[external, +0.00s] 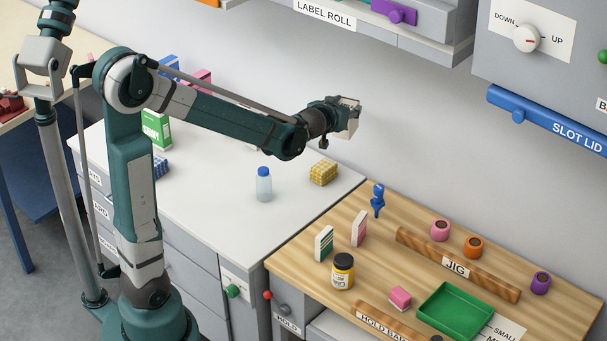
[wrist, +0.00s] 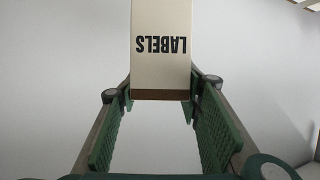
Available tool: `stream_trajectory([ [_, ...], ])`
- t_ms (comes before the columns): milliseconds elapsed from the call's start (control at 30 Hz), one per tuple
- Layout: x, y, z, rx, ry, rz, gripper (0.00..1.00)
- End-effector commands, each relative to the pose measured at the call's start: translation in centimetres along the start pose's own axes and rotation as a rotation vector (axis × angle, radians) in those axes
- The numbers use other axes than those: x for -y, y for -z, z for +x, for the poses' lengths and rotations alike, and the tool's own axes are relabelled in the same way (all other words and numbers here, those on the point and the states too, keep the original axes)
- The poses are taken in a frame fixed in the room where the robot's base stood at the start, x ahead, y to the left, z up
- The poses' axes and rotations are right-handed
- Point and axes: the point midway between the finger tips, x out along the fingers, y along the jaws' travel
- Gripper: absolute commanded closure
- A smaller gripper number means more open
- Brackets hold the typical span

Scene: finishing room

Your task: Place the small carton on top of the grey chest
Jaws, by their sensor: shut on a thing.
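My gripper (external: 335,116) is shut on a cream carton (external: 351,122) and holds it high in the air, in front of the grey wall. In the wrist view the carton (wrist: 162,45) carries the upside-down word LABELS and sits between the far ends of the green-padded fingers (wrist: 160,92). A grey chest (external: 190,262) of drawers with a pale flat top (external: 215,205) stands below and left of the carton. The carton is clear of that top. Part of the chest is hidden behind my arm.
On the pale top stand a blue-capped bottle (external: 264,185), a yellow checked block (external: 323,173) and a green box (external: 157,128). A wooden bench (external: 385,275) at right holds small boxes, a jar and a green tray (external: 455,312). A shelf (external: 400,40) hangs above right.

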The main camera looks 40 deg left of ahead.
Motion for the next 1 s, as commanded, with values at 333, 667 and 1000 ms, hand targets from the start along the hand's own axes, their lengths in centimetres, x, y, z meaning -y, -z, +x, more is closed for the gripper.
stream_trajectory([
  [333, 0.0, 3.1, -1.4, 0.000, 0.000, 0.000, 0.82],
  [667, 3.7, 1.9, -0.8, 0.000, 0.022, -0.010, 0.82],
  [1000, 9.9, -0.4, -0.4, -0.001, 0.048, -0.020, 0.82],
])
